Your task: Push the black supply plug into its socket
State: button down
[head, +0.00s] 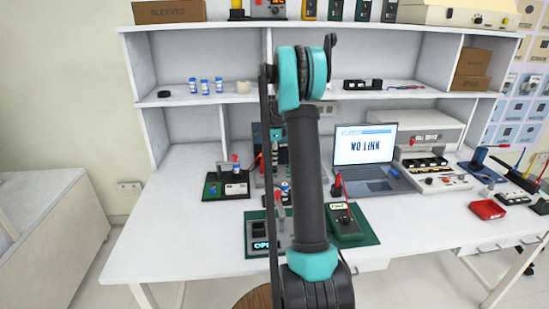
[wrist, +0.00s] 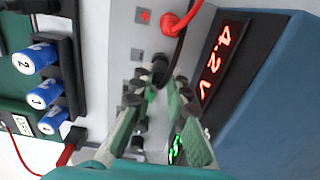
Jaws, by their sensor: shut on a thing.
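In the wrist view my gripper (wrist: 158,88) is shut on the black plug (wrist: 160,66), which sits between the fingertips in front of the supply's pale panel (wrist: 118,58). A dark lead runs up from the plug. The black socket is not clearly visible, and I cannot tell whether the plug's tip touches it. A red plug (wrist: 172,22) with a red cable is at the panel's red plus terminal, above the black plug. The supply's red display (wrist: 222,60) reads 4.2 V.
In the head view a laptop (head: 365,148) reads NO LINK. A green mat (head: 372,238) with devices lies at the bench front. The bench's left part is clear.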

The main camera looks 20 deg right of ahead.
jog(key=shift+f, duration=0.2)
jog(key=c, duration=1.4)
grip_release()
jog(key=shift+r, duration=0.1)
notch_tip(320, 180, up, 12)
jog(key=shift+f, duration=0.15)
